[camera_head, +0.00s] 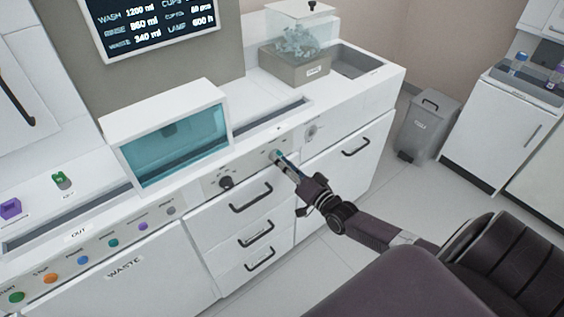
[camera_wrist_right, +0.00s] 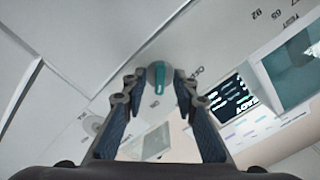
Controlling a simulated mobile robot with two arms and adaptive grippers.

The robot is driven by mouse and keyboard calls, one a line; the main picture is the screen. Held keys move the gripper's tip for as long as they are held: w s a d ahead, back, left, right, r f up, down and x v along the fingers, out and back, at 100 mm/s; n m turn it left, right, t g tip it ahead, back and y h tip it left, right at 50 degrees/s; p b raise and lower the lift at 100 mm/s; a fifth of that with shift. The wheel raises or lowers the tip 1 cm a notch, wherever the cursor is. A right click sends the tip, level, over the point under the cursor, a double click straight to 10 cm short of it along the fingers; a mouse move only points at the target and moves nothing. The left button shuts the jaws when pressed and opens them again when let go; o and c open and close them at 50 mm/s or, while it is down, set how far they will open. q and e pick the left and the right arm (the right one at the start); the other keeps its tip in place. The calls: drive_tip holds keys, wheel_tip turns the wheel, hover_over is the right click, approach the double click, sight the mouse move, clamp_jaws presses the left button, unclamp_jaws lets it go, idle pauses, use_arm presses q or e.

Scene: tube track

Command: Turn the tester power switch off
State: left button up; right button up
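A round grey knob with a teal stripe (camera_wrist_right: 158,76) sits on the white front panel, most likely the tester power switch; its label is too small to read surely. In the wrist view my right gripper (camera_wrist_right: 160,88) is open, with one finger on each side of the knob. I cannot tell whether the fingers touch it. In the head view the right gripper (camera_head: 280,158) reaches the panel above the drawers, and its fingertips partly hide the knob. The left gripper is not in view.
A black knob (camera_head: 226,182) sits left of the gripper and a round pale dial (camera_head: 310,131) to the right. Drawer handles (camera_head: 251,197) stick out below. A teal-windowed box (camera_head: 178,140) stands above the panel. A grey bin (camera_head: 428,122) stands on the floor.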

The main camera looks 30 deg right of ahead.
drive_tip(key=shift+c, duration=0.7)
clamp_jaws()
drive_tip(key=shift+n, duration=0.3)
drive_tip(key=n, duration=1.7)
drive_tip(key=shift+d+f, duration=0.1)
drive_tip(key=shift+d, duration=0.05)
drive_tip(key=shift+n, duration=0.3)
